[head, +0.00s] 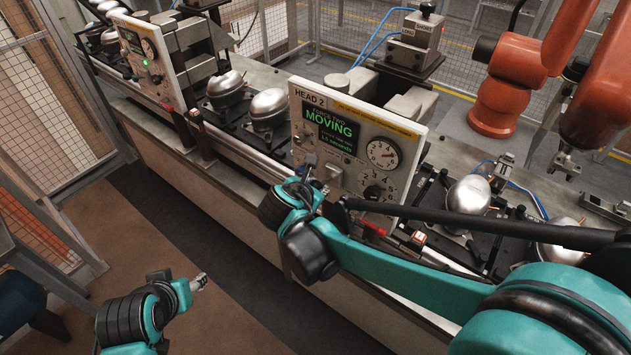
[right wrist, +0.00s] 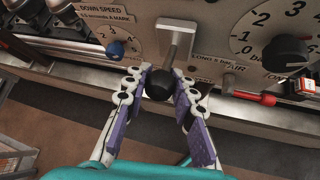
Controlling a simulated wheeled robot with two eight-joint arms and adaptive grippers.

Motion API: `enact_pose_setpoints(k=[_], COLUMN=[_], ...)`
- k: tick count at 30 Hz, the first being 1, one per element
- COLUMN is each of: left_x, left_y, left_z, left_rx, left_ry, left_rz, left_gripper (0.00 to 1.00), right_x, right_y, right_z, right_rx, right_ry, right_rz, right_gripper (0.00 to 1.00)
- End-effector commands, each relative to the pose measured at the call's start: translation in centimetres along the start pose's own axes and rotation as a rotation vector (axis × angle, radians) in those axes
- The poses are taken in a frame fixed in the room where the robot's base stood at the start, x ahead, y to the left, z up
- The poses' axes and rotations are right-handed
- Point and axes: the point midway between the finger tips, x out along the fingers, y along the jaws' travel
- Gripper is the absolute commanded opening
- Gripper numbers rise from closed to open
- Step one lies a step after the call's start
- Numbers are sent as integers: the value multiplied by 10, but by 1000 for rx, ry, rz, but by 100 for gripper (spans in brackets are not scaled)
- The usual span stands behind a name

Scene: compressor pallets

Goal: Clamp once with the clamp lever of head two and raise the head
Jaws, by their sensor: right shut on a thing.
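The head two panel (head: 350,145) is a pale board with a green display reading MOVING, a pressure gauge and a knob. In the right wrist view, the clamp lever (right wrist: 179,42) is a pale metal bar ending in a black ball knob (right wrist: 159,85). My right gripper (right wrist: 161,88) is shut on that knob, with a finger on each side. In the head view my right gripper (head: 318,184) is in front of the panel's lower left, partly hidden by its own wrist. My left gripper (head: 199,282) is over the floor at lower left, away from the bench; its jaws are too small to read.
A red-handled lever (right wrist: 254,97) is right of my right gripper, below the panel. Another head panel (head: 141,58) stands further left. Silver compressors (head: 468,195) sit on pallets along the line. An orange robot arm (head: 510,80) stands behind at right. Floor before the bench is clear.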

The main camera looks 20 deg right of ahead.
Motion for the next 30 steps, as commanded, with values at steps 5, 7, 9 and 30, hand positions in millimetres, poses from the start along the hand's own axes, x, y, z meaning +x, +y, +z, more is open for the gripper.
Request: enact_pose_setpoints(k=[5, 7, 9, 30], left_x=[-6, -7, -7, -8], left_y=[0, 0, 0, 0], left_z=[-4, -5, -5, -5], left_rx=[0, 0, 0, 0], left_ry=[0, 0, 0, 0], left_rz=[0, 0, 0, 0], left_gripper=[48, 48, 48, 48], right_x=[-2, -2, -2, -2], right_y=[2, 2, 2, 2], right_z=[8, 9, 10, 10], right_rx=[-5, -6, -6, -6], right_ry=[-12, -13, -14, -14], right_rz=[2, 2, 2, 2], right_gripper=[0, 0, 0, 47])
